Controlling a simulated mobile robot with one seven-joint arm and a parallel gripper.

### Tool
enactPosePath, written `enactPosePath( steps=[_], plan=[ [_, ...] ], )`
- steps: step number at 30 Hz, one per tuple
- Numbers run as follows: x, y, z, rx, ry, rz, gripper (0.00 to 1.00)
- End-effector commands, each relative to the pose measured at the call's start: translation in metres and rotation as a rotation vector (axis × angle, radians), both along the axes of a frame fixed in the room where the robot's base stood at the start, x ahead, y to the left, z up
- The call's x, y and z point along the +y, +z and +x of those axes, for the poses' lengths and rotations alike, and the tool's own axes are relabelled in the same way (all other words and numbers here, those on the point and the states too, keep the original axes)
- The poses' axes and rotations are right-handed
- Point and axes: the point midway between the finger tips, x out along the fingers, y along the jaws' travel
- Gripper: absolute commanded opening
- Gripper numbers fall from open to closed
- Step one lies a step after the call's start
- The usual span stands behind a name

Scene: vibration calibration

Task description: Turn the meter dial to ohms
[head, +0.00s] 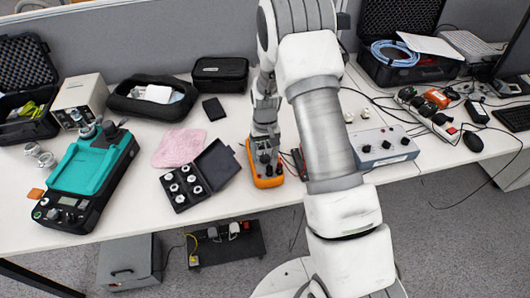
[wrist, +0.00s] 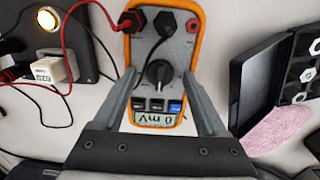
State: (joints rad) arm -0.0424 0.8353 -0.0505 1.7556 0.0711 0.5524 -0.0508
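The meter (head: 267,181) is an orange-edged grey box on the table, below my gripper (head: 264,148) in the head view. In the wrist view the meter (wrist: 192,60) shows its face, with a dark round dial (wrist: 158,74) near the middle. Several sockets sit at the far end, and a red lead (wrist: 70,35) runs to the left one. My gripper (wrist: 159,78) is open, its fingers spread on either side of the dial. I cannot tell whether they touch the meter.
A grey-blue control box (head: 384,147) stands right of the meter. An open black case of sockets (head: 187,186) lies to the left, near a pink cloth (head: 179,147). A teal-topped device (head: 90,175) is farther left. Cables cross the table at right.

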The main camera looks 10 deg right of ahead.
Motion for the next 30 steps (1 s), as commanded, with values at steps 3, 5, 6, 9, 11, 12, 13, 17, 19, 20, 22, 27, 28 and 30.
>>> enactPosePath(
  steps=[3,5,6,9,11,12,13,17,19,20,22,27,28,30],
  plan=[
    [0.0,0.0,0.0,0.0,0.0,0.0,0.75],
    [0.0,0.002,0.0,-0.001,0.0,0.0,0.75],
    [0.0,0.004,0.001,-0.002,0.0,0.0,0.75],
    [0.0,0.016,0.001,-0.002,0.001,0.0,0.75],
    [0.0,0.027,0.001,-0.005,0.001,0.0,0.75],
    [0.0,0.036,0.001,-0.005,0.001,0.0,0.75],
    [0.0,0.043,0.001,-0.005,0.001,0.0,0.75],
    [0.0,0.076,0.001,-0.006,0.001,0.0,0.75],
    [0.0,0.093,0.001,-0.006,0.0,0.0,0.75],
    [0.0,0.101,0.001,-0.006,0.0,0.0,0.75],
    [0.0,0.117,0.001,-0.005,0.0,0.0,0.75],
    [0.0,0.15,0.0,-0.003,0.0,0.0,0.75],
    [0.0,0.155,0.001,-0.003,0.0,0.0,0.75],
    [0.0,0.164,0.001,-0.003,0.0,0.0,0.75]
  ],
)
